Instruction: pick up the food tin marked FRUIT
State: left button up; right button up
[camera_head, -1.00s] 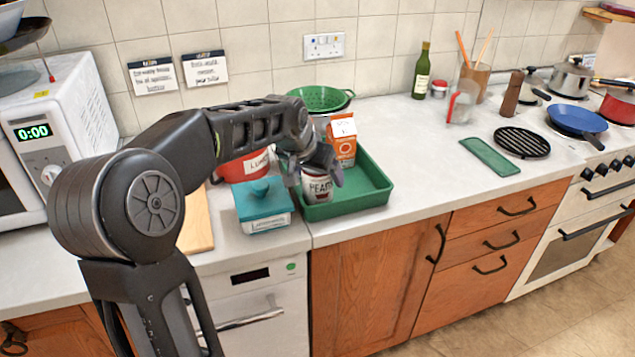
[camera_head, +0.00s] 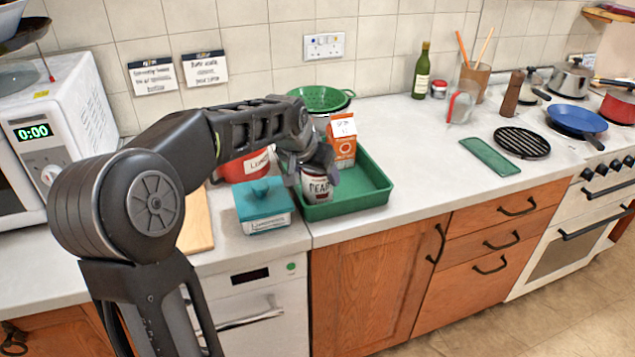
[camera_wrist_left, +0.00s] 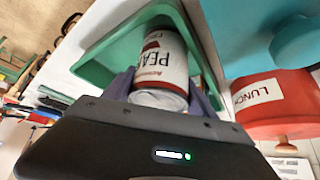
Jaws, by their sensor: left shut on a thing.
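A small white tin (camera_head: 317,188) with dark lettering stands at the near left end of a green tray (camera_head: 370,197). Its lettering begins PEA, and the rest is cut off or hidden; I cannot read FRUIT on any tin. It also shows in the left wrist view, as a tin (camera_wrist_left: 162,72) with a red band and smaller print too blurred to read. My left gripper (camera_head: 314,172) is shut on this tin, one finger on each side. I cannot tell whether the tin is clear of the tray floor. My right gripper is not in view.
An orange-and-white carton (camera_head: 343,150) stands in the tray close behind the tin. A teal box (camera_head: 264,207) and a red LUNCH box (camera_head: 238,168) are left of it. A green colander (camera_head: 320,98) is behind. The tray's right part is empty.

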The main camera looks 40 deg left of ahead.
pick_arm(q)
grip_shut()
notch_tip(320, 180, up, 10)
jog(key=shift+r, duration=0.1)
